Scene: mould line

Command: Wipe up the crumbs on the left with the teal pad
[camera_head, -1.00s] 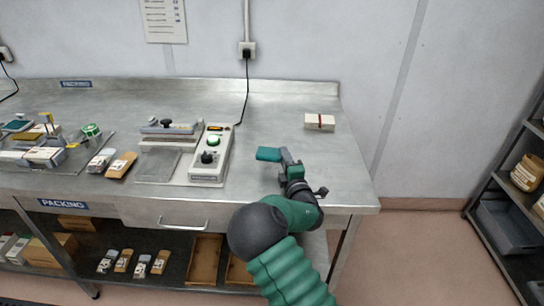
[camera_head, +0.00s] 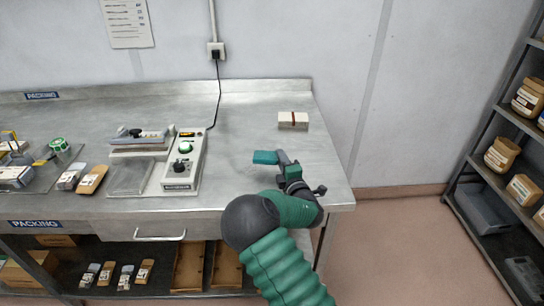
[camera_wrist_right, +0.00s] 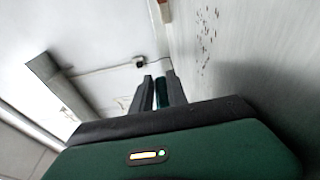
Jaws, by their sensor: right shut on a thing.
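The teal pad (camera_head: 265,157) is held in my right gripper (camera_head: 280,160) above the right part of the steel bench. The gripper is shut on it, and the pad sticks out to the left. In the right wrist view the pad (camera_wrist_right: 162,94) shows as a dark green strip between the fingers. A patch of small dark crumbs (camera_wrist_right: 208,40) lies on the grey surface in the right wrist view, right of and beyond the fingers. In the head view I cannot make the crumbs out clearly. My left gripper is not in view.
The steel bench (camera_head: 235,130) has a sealing machine (camera_head: 182,165) left of the pad, with a cable to the wall socket. A cream block with a red band (camera_head: 293,121) lies behind the gripper. Small packs (camera_head: 92,180) lie further left. A shelf rack (camera_head: 480,170) stands at right.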

